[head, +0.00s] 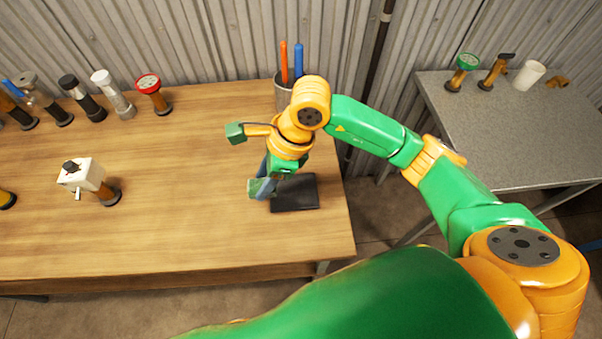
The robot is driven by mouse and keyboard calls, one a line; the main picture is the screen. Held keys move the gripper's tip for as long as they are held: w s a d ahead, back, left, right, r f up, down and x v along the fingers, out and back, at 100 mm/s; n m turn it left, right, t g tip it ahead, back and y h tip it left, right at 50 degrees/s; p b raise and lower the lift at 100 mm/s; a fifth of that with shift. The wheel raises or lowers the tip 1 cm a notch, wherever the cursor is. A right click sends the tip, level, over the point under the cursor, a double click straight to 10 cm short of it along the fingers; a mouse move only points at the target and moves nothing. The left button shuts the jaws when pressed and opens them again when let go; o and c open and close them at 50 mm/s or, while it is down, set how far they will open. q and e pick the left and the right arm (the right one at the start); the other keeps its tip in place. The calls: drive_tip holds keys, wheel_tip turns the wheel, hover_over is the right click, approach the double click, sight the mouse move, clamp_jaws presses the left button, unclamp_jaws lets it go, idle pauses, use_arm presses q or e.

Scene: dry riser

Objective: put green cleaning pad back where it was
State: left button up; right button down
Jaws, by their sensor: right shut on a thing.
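My right gripper (265,184) reaches over the wooden table from the right and points down near its right end. It is shut on the green cleaning pad (255,188), a small pale green piece that shows at the fingertips and is partly hidden by them. The pad is beside or over the left edge of a flat black mat (308,193). I cannot tell whether the pad touches the mat or the table. My left gripper is not in view.
A grey cup (283,97) with orange and blue pens stands behind my right wrist. A white-headed fitting (82,175) stands at the left; several fittings line the back, including one with a red top (149,84). The table's middle is clear. A grey table (520,127) stands right.

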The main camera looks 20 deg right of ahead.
drive_tip(key=w+d+f, duration=0.1)
drive_tip(key=d+f, duration=0.1)
drive_tip(key=d+f+p, duration=0.1)
drive_tip(key=d+f, duration=0.2)
drive_tip(key=w+d+f, duration=0.1)
drive_tip(key=d+f, duration=0.1)
drive_tip(key=shift+w+d+f, duration=0.15)
drive_tip(key=shift+w+d, duration=0.2)
drive_tip(key=shift+d, duration=0.05)
drive_tip(key=f, duration=0.1)
drive_tip(key=f+p, duration=0.1)
drive_tip(key=shift+a+f, duration=0.2)
drive_tip(key=shift+f, duration=0.45)
drive_tip(key=shift+c, duration=2.1)
unclamp_jaws()
drive_tip(key=shift+r, duration=0.25)
use_arm(q)
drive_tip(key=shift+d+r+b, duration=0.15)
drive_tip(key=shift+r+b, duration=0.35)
drive_tip(key=shift+b, duration=0.5)
use_arm(e)
drive_tip(key=v, duration=1.2)
